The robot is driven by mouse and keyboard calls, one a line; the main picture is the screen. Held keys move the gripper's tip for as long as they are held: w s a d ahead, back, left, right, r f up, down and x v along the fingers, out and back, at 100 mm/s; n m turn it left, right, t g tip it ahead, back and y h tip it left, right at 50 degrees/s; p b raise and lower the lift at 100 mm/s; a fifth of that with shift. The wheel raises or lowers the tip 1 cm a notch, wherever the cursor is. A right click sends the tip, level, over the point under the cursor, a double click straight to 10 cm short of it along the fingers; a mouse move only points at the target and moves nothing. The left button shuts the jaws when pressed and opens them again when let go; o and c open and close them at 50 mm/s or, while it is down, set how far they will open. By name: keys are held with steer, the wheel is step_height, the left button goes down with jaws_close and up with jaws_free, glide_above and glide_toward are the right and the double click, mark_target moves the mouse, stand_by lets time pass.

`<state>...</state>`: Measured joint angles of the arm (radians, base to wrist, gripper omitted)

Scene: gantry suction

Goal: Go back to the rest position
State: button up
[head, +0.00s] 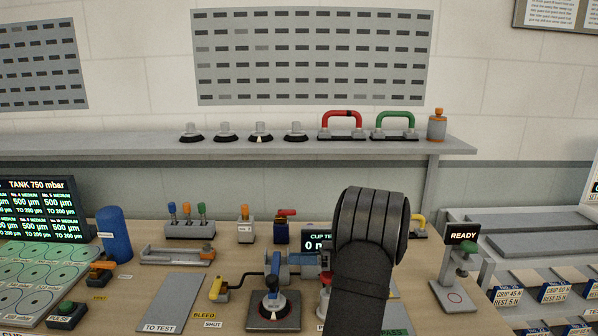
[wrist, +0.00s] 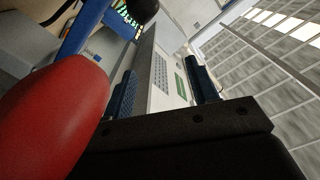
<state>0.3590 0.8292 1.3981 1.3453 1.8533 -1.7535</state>
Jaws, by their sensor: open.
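My gripper (wrist: 163,78) shows in the wrist view with its two dark blue fingers apart and nothing between them. The camera there looks tilted, past the fingers toward the wall and ceiling. A large red rounded thing (wrist: 50,115) fills the left of that view, close to the camera; I cannot tell if it touches my gripper. In the head view my dark arm rises from the bottom right of centre over the bench (head: 235,262), and it hides my fingers and part of the bench.
A blue-knobbed lever (head: 270,290), a blue fixture (head: 292,264) and a cup test display (head: 318,243) stand left of my arm. A READY stand (head: 461,236) is to the right. A blue cylinder (head: 114,235) stands at left. A shelf (head: 100,146) with suction cups and handles runs behind.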

steer(key=a, duration=0.9)
steer(key=w+r+m, duration=0.3)
steer(key=w+m, duration=0.3)
steer(key=w, duration=0.3)
steer(key=w+r+m, duration=0.3)
steer(key=w+m, duration=0.4)
steer(key=w, duration=0.3)
steer(key=shift+w+r, duration=0.2)
steer(key=shift+w, duration=0.05)
